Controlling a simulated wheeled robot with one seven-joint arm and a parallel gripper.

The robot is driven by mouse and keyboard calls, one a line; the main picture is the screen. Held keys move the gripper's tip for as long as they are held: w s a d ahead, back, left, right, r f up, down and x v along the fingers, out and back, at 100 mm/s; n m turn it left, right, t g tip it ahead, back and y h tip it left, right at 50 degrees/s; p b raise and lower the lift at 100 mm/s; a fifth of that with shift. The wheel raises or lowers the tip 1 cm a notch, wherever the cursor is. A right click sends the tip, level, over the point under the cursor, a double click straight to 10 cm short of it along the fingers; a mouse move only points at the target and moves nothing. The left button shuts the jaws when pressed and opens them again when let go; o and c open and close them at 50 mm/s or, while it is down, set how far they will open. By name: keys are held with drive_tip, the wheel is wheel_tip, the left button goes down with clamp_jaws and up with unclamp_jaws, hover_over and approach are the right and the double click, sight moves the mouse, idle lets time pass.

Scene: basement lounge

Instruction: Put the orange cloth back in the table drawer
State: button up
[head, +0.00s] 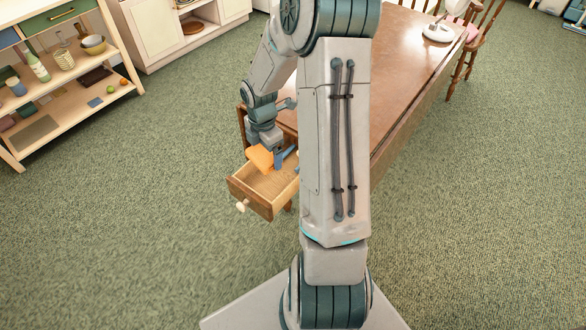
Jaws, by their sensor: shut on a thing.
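The orange cloth (260,158) is bunched up at the back left of the open table drawer, at or just above its rim. I cannot tell whether it touches the drawer floor. My gripper (274,160) is shut on the cloth, with a blue finger showing on its right side. The wooden drawer (254,198) is pulled out from the end of the brown table (410,75) and has a pale round knob at its front. My arm hides part of the drawer's right side and part of the table.
A wooden shelf (125,72) with bottles, bowls and fruit stands at the left. White cabinets (158,32) are at the back. A white fan or lamp (437,32) stands on the table's far end, and chairs (478,42) are beside it. The green carpet left of the drawer is clear.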

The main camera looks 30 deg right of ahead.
sight(273, 181)
drive_tip(key=shift+s+d+f+n+b, duration=0.2)
drive_tip(key=shift+d+f+n+b, duration=0.4)
drive_tip(key=shift+f+n, duration=0.45)
wheel_tip(273, 181, down, 10)
drive_tip(key=shift+r+b, duration=0.1)
drive_tip(key=shift+b, duration=0.75)
drive_tip(key=o, duration=0.5)
drive_tip(key=shift+f, duration=0.2)
drive_tip(key=shift+o, duration=0.9)
wheel_tip(273, 181, up, 12)
drive_tip(key=shift+r+p, duration=0.25)
drive_tip(key=shift+p, duration=0.85)
drive_tip(key=s+a+r+m+t, duration=0.1)
drive_tip(key=s+a+r+m, duration=0.5)
drive_tip(key=m, duration=0.5)
drive_tip(key=s+a+r+m+t, duration=0.1)
drive_tip(key=s+a+r+m, duration=0.5)
drive_tip(key=s+r+m, duration=0.4)
drive_tip(key=shift+s+a+r+m, duration=0.35)
drive_tip(key=shift+s+r, duration=0.2)
drive_tip(key=shift+s, duration=0.65)
